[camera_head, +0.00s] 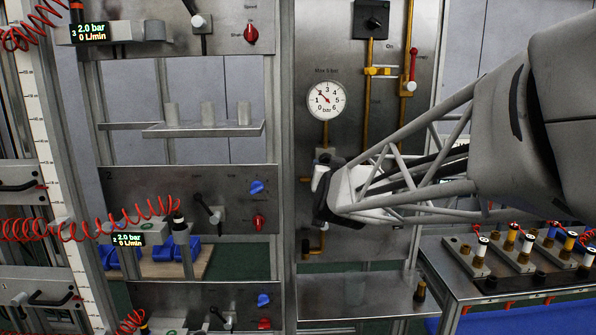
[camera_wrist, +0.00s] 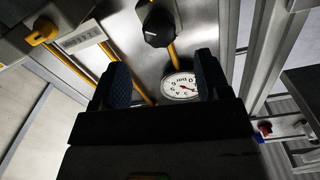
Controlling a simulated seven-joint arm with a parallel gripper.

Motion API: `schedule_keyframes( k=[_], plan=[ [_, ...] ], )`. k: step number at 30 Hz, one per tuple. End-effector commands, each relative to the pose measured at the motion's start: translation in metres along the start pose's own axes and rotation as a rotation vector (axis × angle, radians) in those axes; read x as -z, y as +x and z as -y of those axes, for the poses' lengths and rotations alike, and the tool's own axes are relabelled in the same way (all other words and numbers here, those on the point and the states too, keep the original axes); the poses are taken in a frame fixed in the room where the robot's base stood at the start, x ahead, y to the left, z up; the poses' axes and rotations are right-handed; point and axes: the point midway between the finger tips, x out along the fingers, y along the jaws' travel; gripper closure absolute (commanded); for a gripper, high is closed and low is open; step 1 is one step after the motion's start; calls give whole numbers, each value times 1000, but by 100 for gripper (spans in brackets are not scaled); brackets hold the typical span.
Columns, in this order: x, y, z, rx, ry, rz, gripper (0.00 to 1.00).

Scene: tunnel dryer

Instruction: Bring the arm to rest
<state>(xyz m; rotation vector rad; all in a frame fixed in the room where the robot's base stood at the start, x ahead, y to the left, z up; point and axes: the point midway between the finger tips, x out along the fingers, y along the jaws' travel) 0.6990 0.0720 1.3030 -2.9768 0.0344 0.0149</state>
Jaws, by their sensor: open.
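My gripper (camera_head: 322,192) is at the middle of the head view, in front of the steel panel and below the round pressure gauge (camera_head: 326,100). In the wrist view my gripper (camera_wrist: 162,84) shows two dark padded fingers set wide apart with nothing between them. The gauge face (camera_wrist: 179,87) shows beyond the gap, partly hidden by the right finger. My arm comes in from the right edge of the head view. The gripper hides part of the pipe and fittings behind it, so I cannot tell how close it is to them.
A black knob (camera_head: 372,20) and yellow pipes are on the panel above. A steel shelf (camera_head: 205,130) holds several grey cups. Red coiled hoses (camera_head: 95,226) hang at left. A bench (camera_head: 470,287) at lower right bears several small valves. A low ledge (camera_head: 362,305) lies beneath my gripper.

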Motion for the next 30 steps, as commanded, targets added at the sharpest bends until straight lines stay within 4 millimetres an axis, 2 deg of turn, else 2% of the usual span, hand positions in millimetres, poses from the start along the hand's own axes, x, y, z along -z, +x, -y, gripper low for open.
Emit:
schedule_keyframes(
  k=[8,14,23,30],
  plan=[
    [-5,-11,-3,9,-5,54,30],
    [-20,-42,-12,28,-21,197,30],
    [-62,-124,-36,41,-61,522,30],
    [-96,-202,-60,19,-92,789,30]
  ],
)
